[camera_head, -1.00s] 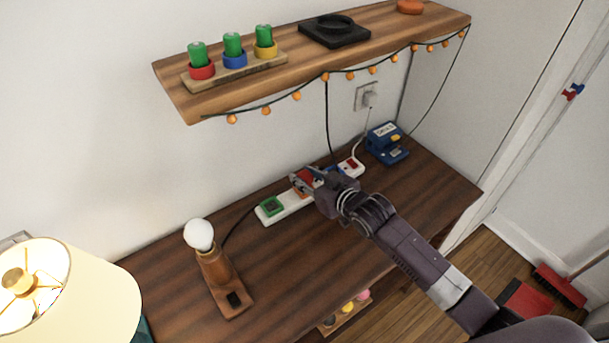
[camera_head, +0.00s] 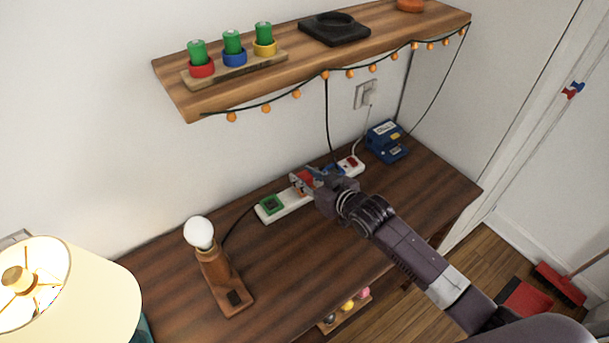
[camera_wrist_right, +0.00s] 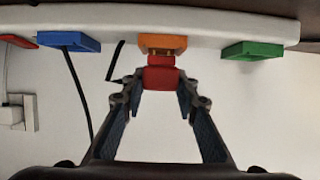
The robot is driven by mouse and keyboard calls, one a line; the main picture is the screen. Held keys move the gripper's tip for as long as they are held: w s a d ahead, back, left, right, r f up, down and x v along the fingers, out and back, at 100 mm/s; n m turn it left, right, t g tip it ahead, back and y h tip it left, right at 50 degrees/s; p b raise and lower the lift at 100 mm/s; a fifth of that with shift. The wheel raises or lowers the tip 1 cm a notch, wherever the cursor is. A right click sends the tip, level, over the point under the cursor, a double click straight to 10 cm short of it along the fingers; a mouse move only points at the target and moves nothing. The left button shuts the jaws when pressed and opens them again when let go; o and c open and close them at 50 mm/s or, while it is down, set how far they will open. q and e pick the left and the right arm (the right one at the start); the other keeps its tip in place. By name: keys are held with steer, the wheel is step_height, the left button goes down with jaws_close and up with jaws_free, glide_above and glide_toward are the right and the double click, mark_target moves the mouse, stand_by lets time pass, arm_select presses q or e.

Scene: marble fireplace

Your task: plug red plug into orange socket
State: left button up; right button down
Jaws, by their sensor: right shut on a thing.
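The white power strip (camera_head: 292,204) lies on the wooden table, with a green socket (camera_head: 271,205) at its left end. In the right wrist view the orange socket (camera_wrist_right: 162,41) faces my gripper, between the blue socket (camera_wrist_right: 75,41) and the green socket. My right gripper (camera_head: 305,183) is shut on the red plug (camera_wrist_right: 162,76), which also shows in the head view (camera_head: 306,176). The plug's prongs point at the orange socket and a short length of them shows between the two. I cannot tell whether the tips are inside. My left gripper is not in view.
A lamp with a bare bulb (camera_head: 200,233) stands left of the strip, and a shaded lamp (camera_head: 95,290) is at the lower left. A blue box (camera_head: 386,143) sits at the strip's right end. A shelf (camera_head: 300,60) with hanging lights is above.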

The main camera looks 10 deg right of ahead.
steer(key=shift+f+b, duration=0.35)
steer(key=shift+f, duration=0.35)
steer(key=c, duration=1.4)
jaws_free()
steer(key=shift+c, duration=0.2)
steer(key=shift+s, duration=0.15)
steer(key=v, duration=1.2)
